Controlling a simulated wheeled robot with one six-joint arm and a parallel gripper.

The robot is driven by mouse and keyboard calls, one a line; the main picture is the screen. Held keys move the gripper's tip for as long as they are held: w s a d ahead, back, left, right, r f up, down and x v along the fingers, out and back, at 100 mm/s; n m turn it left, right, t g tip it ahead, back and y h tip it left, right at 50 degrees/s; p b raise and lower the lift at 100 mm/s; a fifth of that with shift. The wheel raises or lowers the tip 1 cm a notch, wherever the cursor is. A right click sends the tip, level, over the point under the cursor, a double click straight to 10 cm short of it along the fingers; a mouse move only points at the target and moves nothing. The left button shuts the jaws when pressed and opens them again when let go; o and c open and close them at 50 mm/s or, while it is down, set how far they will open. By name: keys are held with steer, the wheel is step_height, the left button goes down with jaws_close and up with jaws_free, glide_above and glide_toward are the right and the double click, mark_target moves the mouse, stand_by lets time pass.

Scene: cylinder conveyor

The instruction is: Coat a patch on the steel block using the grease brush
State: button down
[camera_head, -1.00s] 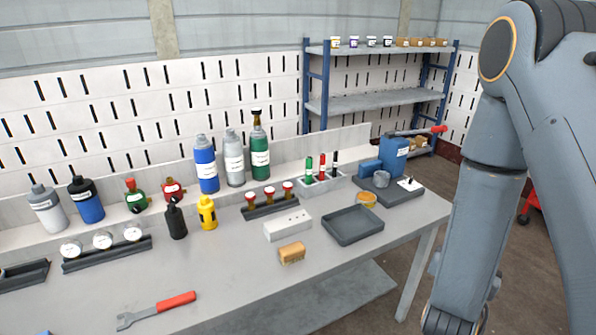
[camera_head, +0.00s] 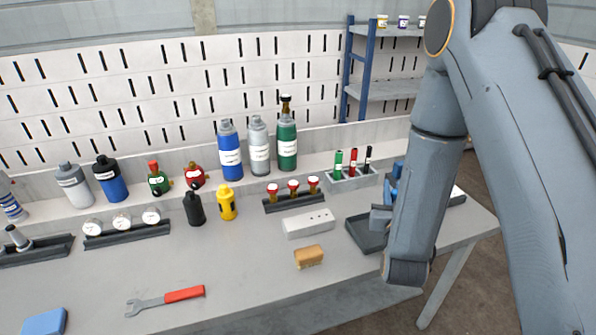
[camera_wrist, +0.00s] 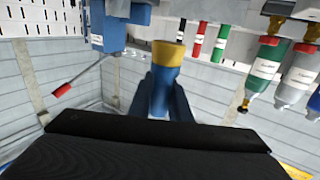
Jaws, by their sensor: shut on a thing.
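A pale grey block (camera_head: 308,223), which looks like the steel block, lies on the bench left of the dark tray (camera_head: 362,237). My gripper (camera_head: 381,215) is partly hidden behind my arm, over the tray's right side in the head view. In the wrist view, my gripper (camera_wrist: 160,92) is shut on a blue piece with a wide yellow end (camera_wrist: 167,54), apparently the grease brush. The yellow end points away from the wrist. No contact between the brush and the block shows.
A tan sponge-like block (camera_head: 309,257) and a red-handled wrench (camera_head: 165,300) lie at the front.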

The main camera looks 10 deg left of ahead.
steer(key=s+a+r+n+g+y+p, duration=0.15)
steer(key=a+n+g+y, duration=0.45)
steer(key=a, duration=0.6)
steer(key=a+r+n+g+y+p, duration=0.15)
steer(key=a+n+y, duration=0.25)
steer(key=a+y, duration=0.65)
steer(key=shift+s+a+f+h+b, duration=1.25)
steer(key=shift+a+f+b, duration=0.75)
steer(key=shift+a+f, duration=1.8)
steer(key=w+d+f, duration=0.1)
steer(key=w+d, duration=0.2)
steer(key=d, duration=0.3)
step_height(320, 180, up, 8)
steer(key=p, duration=0.4)
steer(key=shift+s+a+f+n, duration=0.15)
steer(key=shift+s+a+n, duration=0.15)
steer(key=shift+a, duration=0.05)
